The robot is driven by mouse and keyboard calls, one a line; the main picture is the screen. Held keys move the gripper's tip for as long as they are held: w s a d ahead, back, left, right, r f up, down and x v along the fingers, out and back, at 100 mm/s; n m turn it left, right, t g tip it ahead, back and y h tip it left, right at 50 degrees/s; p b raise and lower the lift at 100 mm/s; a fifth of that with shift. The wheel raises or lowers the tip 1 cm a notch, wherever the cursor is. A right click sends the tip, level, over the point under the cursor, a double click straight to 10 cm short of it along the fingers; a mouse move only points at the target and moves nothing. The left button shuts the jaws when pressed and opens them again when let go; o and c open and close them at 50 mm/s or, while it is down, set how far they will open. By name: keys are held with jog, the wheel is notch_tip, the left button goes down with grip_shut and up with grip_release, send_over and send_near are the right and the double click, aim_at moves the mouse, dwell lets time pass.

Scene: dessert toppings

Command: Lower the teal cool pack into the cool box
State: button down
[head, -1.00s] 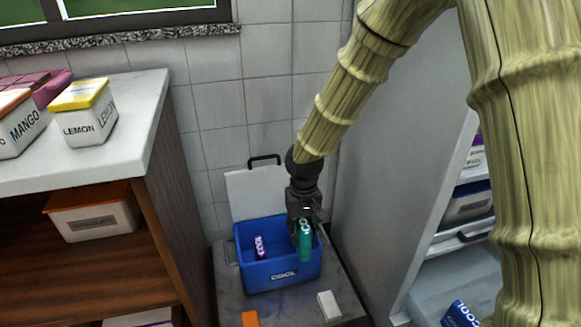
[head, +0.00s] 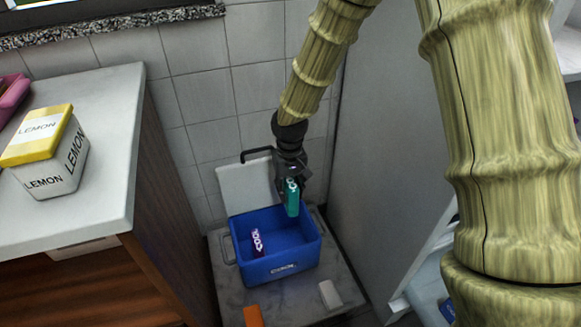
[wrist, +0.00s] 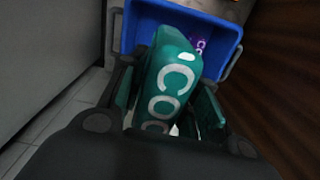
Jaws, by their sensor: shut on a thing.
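The teal cool pack (head: 292,203) is held upright in my gripper (head: 291,186), over the back right part of the blue cool box (head: 285,268). In the wrist view the teal cool pack (wrist: 172,75) fills the space between the fingers of my gripper (wrist: 170,105), with the blue box (wrist: 150,18) beyond it. The fingers are shut on the pack. The box's white lid (head: 247,188) stands open at the back. Whether the pack's lower end is below the rim is hard to tell.
A purple pack (head: 257,241) stands inside the box at the left. An orange block (head: 253,316) and a white block (head: 330,294) lie in front of it. A wooden counter (head: 150,170) bounds the left, a grey cabinet side (head: 380,150) the right.

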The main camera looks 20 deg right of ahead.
aim_at(291, 178)
jog(key=shift+w+d+r+p, duration=0.15)
jog(key=shift+w+r+p, duration=0.3)
jog(key=shift+p, duration=1.05)
jog(key=shift+w+d+r+p, duration=0.2)
jog(key=shift+r+p, duration=0.45)
jog(key=shift+p, duration=0.85)
jog(key=shift+w+d+r+p, duration=0.15)
jog(key=shift+w+p, duration=0.1)
jog(key=shift+p, duration=0.9)
jog(key=shift+w+f, duration=0.1)
jog(key=shift+f, duration=0.1)
notch_tip(291, 178, down, 10)
jog(key=b, duration=0.9)
jog(key=shift+b, duration=0.3)
notch_tip(291, 178, down, 14)
jog(key=b, duration=0.3)
jog(key=shift+f, duration=0.2)
jog(key=shift+f+b, duration=0.25)
jog(key=shift+b, duration=0.05)
dwell(0.6)
